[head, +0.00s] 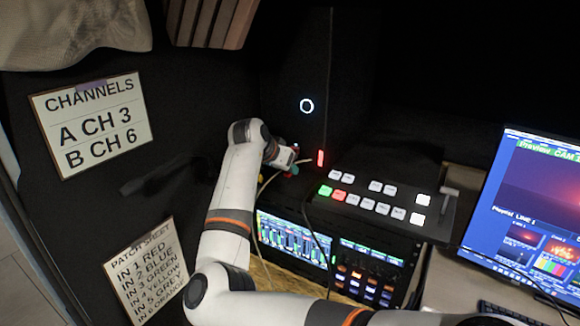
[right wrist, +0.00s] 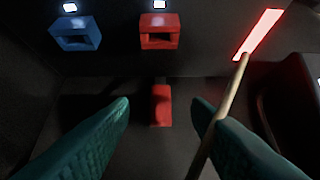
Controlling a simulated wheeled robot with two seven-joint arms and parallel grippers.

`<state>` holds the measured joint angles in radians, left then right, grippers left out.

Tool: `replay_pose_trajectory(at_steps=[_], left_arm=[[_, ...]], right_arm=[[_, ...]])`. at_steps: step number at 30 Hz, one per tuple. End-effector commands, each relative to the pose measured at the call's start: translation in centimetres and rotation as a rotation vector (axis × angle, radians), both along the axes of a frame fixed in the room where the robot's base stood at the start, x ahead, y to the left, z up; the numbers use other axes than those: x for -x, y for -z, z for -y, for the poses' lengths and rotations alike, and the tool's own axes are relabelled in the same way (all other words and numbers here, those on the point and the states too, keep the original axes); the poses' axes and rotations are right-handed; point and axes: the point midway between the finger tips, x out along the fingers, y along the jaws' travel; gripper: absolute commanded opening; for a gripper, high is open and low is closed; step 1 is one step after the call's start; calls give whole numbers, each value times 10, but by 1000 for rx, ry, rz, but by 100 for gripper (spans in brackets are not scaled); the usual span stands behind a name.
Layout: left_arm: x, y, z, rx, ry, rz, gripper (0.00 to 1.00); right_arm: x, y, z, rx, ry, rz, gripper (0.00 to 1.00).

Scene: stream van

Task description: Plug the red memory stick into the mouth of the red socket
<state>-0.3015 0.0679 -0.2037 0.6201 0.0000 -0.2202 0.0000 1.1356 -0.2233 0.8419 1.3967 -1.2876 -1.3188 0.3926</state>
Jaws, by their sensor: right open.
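In the right wrist view, the red memory stick (right wrist: 161,106) is in the picture gap between my right gripper's two green fingers, with dark space on both sides of it. My right gripper (right wrist: 160,104) is open and holds nothing. The red socket (right wrist: 159,41), a block with a dark mouth, is above the stick in that view. In the head view, my right gripper (head: 290,165) is small beside the dark tower, and the stick and socket cannot be made out there. My left gripper is not in view.
A blue socket (right wrist: 77,42) is left of the red one. A tan cable (right wrist: 222,115) crosses in front of the right finger, reaching a glowing red strip (right wrist: 260,33). A button panel (head: 375,195) stands right of my gripper, with a monitor (head: 525,215) farther right.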

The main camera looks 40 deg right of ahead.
Motion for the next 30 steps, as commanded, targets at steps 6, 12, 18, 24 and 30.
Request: replay_pose_trajectory(at_steps=[6,12,18,24,30], left_arm=[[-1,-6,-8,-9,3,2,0],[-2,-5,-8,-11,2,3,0],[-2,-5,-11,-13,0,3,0],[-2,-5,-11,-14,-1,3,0],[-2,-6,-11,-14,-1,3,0]], right_arm=[[-2,10,10,0,1,2,44],[-2,10,10,0,1,2,37],[-2,10,10,0,1,2,4],[-2,10,10,0,1,2,0],[-2,9,10,1,0,2,0]])
